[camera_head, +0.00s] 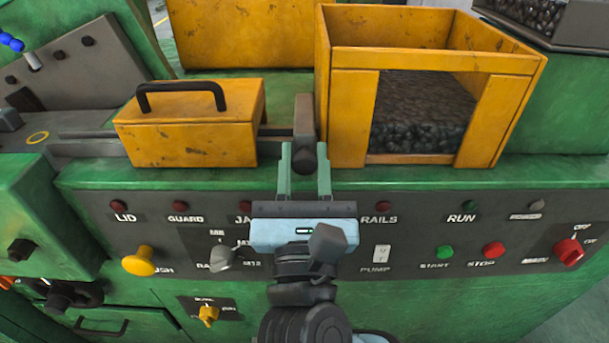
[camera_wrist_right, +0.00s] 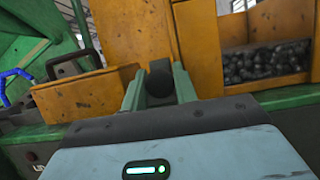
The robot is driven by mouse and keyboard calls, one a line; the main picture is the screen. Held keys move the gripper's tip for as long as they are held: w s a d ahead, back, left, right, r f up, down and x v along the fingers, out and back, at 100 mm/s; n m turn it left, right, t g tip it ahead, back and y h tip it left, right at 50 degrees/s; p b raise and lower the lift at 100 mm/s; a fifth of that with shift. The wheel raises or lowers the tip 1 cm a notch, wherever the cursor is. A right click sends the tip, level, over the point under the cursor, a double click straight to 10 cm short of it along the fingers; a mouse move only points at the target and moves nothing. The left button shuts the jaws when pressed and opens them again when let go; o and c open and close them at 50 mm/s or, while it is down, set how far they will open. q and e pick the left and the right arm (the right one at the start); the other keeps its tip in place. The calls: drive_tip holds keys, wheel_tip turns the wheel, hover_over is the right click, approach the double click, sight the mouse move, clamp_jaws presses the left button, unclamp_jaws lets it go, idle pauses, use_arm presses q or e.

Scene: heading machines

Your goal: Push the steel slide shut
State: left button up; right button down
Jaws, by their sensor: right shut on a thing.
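The steel slide shows as a grey upright end block (camera_head: 303,115) with a dark round knob (camera_head: 308,157) at its front, at the right end of thin steel rails. My right gripper (camera_head: 305,168) reaches up from below with its green fingers on both sides of the knob, shut on it. In the right wrist view the knob (camera_wrist_right: 160,82) sits between the two fingertips (camera_wrist_right: 161,90). The fingers hide part of the slide, and I cannot tell how far it stands open. My left gripper is not in view.
A yellow guard box (camera_head: 190,140) with a black handle stands just left of the slide. A yellow bin (camera_head: 345,110) of dark parts stands close on the right. Below is a panel (camera_head: 340,235) with knobs and buttons, partly behind my right arm.

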drive_tip(key=shift+w, duration=1)
drive_tip(key=shift+s+r, duration=0.1)
drive_tip(key=c, duration=1.5)
unclamp_jaws()
drive_tip(key=shift+d, duration=0.1)
drive_tip(key=o, duration=0.4)
drive_tip(key=shift+w, duration=0.35)
drive_tip(key=shift+c, duration=0.2)
drive_tip(key=shift+s, duration=0.15)
